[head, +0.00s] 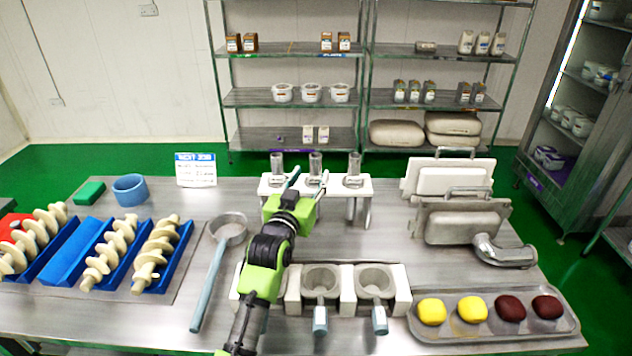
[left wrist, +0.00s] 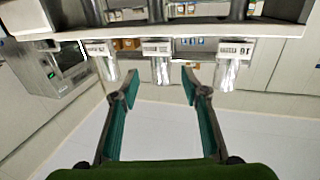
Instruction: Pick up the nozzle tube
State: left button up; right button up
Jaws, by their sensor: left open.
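Three clear grey nozzle tubes stand upright in a white rack (head: 268,186) at the back middle of the table: a left tube (head: 277,162), a middle tube (head: 315,160) and a right tube (head: 354,165). My left gripper (head: 309,181) is open and empty, in front of the middle tube. In the left wrist view the tubes hang below the rack edge, with small labels above them. There the middle tube (left wrist: 161,68) lines up between my open fingertips (left wrist: 160,86), apparently just beyond them. The label text is too small to read surely.
Holders with grey cups (head: 375,281) stand in front of the rack, beside my left arm. A ladle (head: 228,228) lies to the left, near blue trays with screws (head: 158,255). Metal plates (head: 460,220) stand to the right, behind a tray of dough pieces (head: 400,322).

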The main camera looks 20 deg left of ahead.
aim_at(314, 167)
pick_arm(q)
jog(key=shift+w+r, duration=0.1)
jog(key=shift+w, duration=0.6)
jog(key=shift+w+a+p, duration=0.15)
jog(key=shift+w+p, duration=0.6)
jog(key=shift+w, duration=1.55)
pick_arm(e)
jog(key=shift+w+r, duration=0.55)
jog(key=shift+r, duration=0.3)
pick_arm(q)
grip_shut()
pick_arm(e)
jog(key=shift+a, duration=0.15)
